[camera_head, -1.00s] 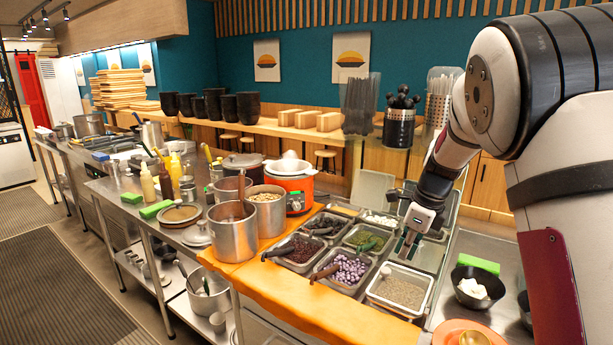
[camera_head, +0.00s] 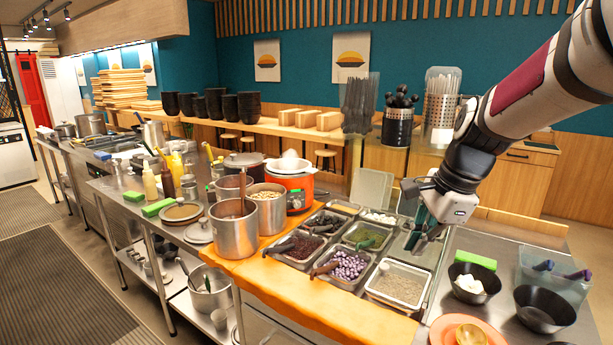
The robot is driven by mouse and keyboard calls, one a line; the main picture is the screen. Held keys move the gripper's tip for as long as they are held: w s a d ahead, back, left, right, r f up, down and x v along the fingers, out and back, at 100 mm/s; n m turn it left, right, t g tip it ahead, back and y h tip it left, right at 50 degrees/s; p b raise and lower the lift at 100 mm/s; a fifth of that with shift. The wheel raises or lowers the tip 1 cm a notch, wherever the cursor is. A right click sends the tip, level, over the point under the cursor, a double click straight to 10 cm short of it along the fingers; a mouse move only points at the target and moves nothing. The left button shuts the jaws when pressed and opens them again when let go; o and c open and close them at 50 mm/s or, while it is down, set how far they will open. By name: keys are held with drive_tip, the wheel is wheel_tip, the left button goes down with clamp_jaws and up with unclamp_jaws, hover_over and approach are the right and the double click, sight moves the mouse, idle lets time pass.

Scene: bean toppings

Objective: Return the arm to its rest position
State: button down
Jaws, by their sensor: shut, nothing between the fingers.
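My arm comes in from the upper right. My gripper (camera_head: 417,247) points down over the right edge of the topping trays, with its fingers together and nothing seen between them. The fingertips are above the far right trays, and I cannot tell whether they touch anything. Metal trays of toppings stand below and left of it: purple and white beans (camera_head: 349,266), dark red beans (camera_head: 300,245), green topping (camera_head: 366,238) and a grainy beige topping (camera_head: 399,285).
A black bowl with white pieces (camera_head: 469,285), an empty black bowl (camera_head: 543,312), a green block (camera_head: 475,260) and a clear bin (camera_head: 556,270) stand on the right counter. Steel pots (camera_head: 234,232) stand left of the trays. Cutlery and straw holders (camera_head: 397,126) stand behind.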

drive_tip(key=s+r+n+t+h, duration=0.1)
drive_tip(key=s+n, duration=0.7)
drive_tip(key=s, duration=0.4)
drive_tip(key=s+a+r+n+t+h, duration=0.1)
drive_tip(key=s+n, duration=0.8)
drive_tip(key=s, duration=0.3)
drive_tip(key=shift+s+a+r, duration=0.15)
drive_tip(key=shift+a+r, duration=0.1)
drive_tip(key=shift+r, duration=0.05)
